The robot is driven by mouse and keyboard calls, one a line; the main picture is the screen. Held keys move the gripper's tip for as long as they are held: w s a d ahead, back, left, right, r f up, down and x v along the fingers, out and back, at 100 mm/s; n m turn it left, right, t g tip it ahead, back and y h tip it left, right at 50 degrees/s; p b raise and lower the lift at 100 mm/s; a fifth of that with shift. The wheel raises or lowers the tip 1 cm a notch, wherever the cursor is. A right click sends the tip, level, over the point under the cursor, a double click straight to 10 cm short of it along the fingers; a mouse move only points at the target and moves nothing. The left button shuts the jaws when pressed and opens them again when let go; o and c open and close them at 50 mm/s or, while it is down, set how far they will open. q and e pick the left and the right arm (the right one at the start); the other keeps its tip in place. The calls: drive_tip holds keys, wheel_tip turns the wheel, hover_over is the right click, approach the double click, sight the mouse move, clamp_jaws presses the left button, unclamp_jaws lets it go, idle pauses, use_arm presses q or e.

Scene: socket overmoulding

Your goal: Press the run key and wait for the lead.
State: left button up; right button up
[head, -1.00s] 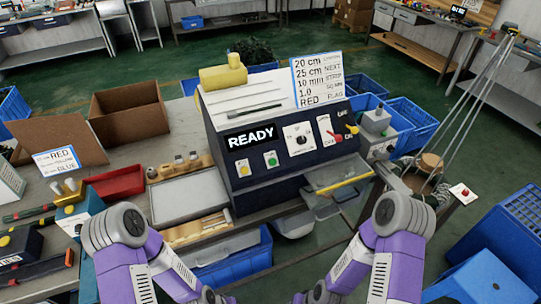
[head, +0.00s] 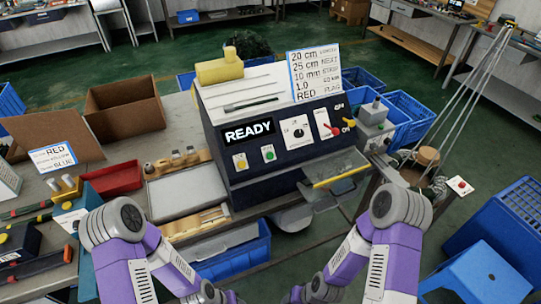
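The machine (head: 285,155) stands on the bench in the middle of the head view. Its display (head: 249,132) reads READY. Below the display are a yellow key (head: 240,161) and a green key (head: 268,153); their small markings are too small to read. A dial (head: 298,132) and red and yellow switches (head: 334,129) sit to the right. An open tray (head: 335,180) juts from the machine's lower right front, with no lead seen in it. My two purple and grey arms come in from the bottom edge. Both grippers are out of view below.
A sign card (head: 315,75) stands on the machine. Left of it are a grey tray (head: 185,191), a red bin (head: 114,179), a cardboard box (head: 125,110) and a RED/BLUE card (head: 53,157). Right are blue crates (head: 410,115), a red button box (head: 461,186) and a blue stool (head: 487,275).

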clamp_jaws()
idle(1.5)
